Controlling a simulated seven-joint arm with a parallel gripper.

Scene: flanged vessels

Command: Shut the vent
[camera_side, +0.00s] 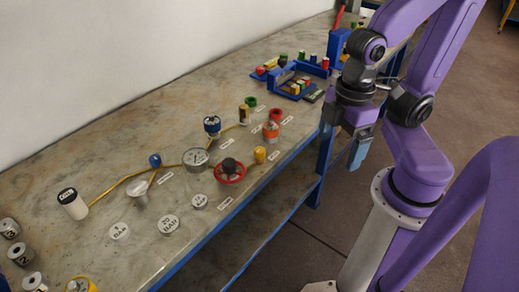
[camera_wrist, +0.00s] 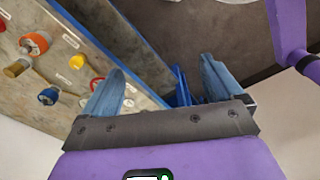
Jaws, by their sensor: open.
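Several fittings stand along yellow piping on the bench; their labels are too small to read, so I cannot tell which is the vent. They include a red handwheel with a dark hub (camera_side: 230,171), a blue knob (camera_side: 155,160), a blue-topped fitting (camera_side: 211,125), an orange fitting (camera_side: 270,131), a red one (camera_side: 275,114), a green one (camera_side: 250,103) and a yellow one (camera_side: 259,154). My gripper (camera_side: 358,150) is open and empty, off the bench's front edge, apart from all fittings. In the wrist view my gripper (camera_wrist: 160,82) has its fingers spread, with the fittings to the left.
A pressure gauge (camera_side: 196,160) stands among the fittings. Round weights (camera_side: 169,224) and a white cylinder (camera_side: 72,204) are at the near left. Blue racks with coloured pieces (camera_side: 294,84) stand at the far end. The bench (camera_side: 130,256) has bare surface at its front.

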